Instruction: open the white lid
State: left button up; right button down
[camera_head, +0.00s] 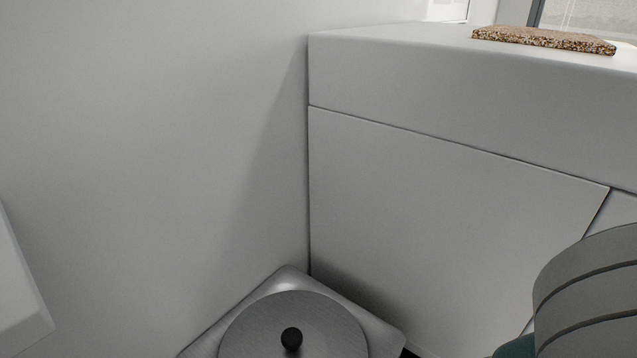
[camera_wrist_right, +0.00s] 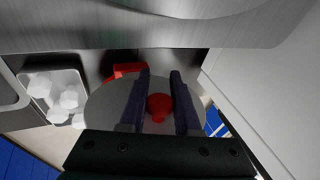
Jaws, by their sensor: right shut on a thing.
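In the right wrist view, a round whitish lid (camera_wrist_right: 105,103) with a red knob (camera_wrist_right: 159,107) lies below my right gripper (camera_wrist_right: 160,76). The two dark fingers stand on either side of the knob, and the gripper is shut on it. The lid's lower part is hidden behind the gripper body. I cannot tell whether the lid is raised from what it covers. The white lid and my right gripper are not in the head view. My left gripper is in neither view.
The head view shows a metal unit (camera_head: 286,283) with a round steel lid and black knob (camera_head: 291,339) in a corner. A speckled board (camera_head: 543,40) lies on the counter. In the wrist view, a tray (camera_wrist_right: 29,81) holds white pieces, near a red object (camera_wrist_right: 127,70).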

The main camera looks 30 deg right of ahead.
jog(key=shift+r, duration=0.1)
jog(key=c, duration=0.7)
grip_release()
jog(key=shift+o, duration=0.2)
jog(key=p+v, duration=0.7)
jog(key=v, duration=0.3)
